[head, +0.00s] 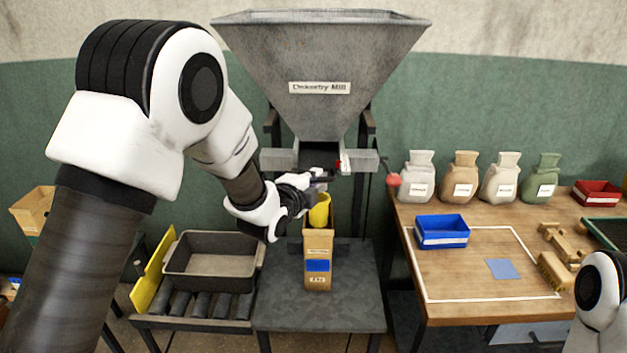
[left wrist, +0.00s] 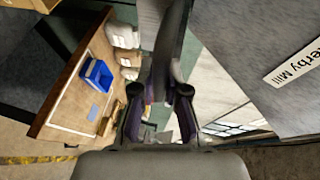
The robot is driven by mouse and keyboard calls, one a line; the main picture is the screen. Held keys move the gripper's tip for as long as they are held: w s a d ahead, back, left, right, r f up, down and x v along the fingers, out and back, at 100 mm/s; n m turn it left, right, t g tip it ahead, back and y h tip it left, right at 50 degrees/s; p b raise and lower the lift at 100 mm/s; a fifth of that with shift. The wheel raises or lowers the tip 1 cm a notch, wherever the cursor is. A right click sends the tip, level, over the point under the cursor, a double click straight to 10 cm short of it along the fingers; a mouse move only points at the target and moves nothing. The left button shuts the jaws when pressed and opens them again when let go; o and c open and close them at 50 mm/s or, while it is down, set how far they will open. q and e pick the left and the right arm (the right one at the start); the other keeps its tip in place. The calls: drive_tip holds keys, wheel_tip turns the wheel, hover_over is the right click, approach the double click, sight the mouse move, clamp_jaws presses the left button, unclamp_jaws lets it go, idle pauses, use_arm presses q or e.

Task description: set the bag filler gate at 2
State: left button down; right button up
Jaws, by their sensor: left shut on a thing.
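The bag filler is a large grey hopper (head: 320,70) with a mill label, standing at the back middle. Its gate housing (head: 361,160) sits below the funnel, with a small red mark (head: 339,166) near its middle. A rod with a red ball (head: 393,180) sticks out at the right. My left gripper (head: 318,178) is at the gate's front, under the funnel. In the left wrist view my left gripper (left wrist: 163,112) is shut on a grey part (left wrist: 169,55), seemingly of the gate. The gate's scale and setting cannot be read. My right gripper is out of view.
A brown paper bag (head: 318,245) stands upright below a yellow spout (head: 320,210), close under my left gripper. A grey bin (head: 213,262) is on rollers at left. The right table holds several sacks (head: 459,178) and a blue bin (head: 441,231).

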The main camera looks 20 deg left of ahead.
use_arm(q)
drive_tip(key=shift+s+d+r, duration=0.15)
drive_tip(key=shift+s, duration=0.35)
drive_tip(key=shift+s+d+r, duration=0.15)
drive_tip(key=shift+s, duration=0.35)
drive_tip(key=shift+w, duration=0.2)
drive_tip(key=c, duration=1.2)
unclamp_jaws()
drive_tip(key=shift+w+a+f, duration=0.25)
drive_tip(key=shift+w+f, duration=0.2)
drive_tip(key=shift+w, duration=0.1)
drive_tip(key=shift+s+d+r, duration=0.15)
drive_tip(key=shift+s+r, duration=0.15)
drive_tip(key=shift+s, duration=0.1)
drive_tip(key=v, duration=1.2)
drive_tip(key=shift+f, duration=0.1)
drive_tip(key=shift+w, duration=0.1)
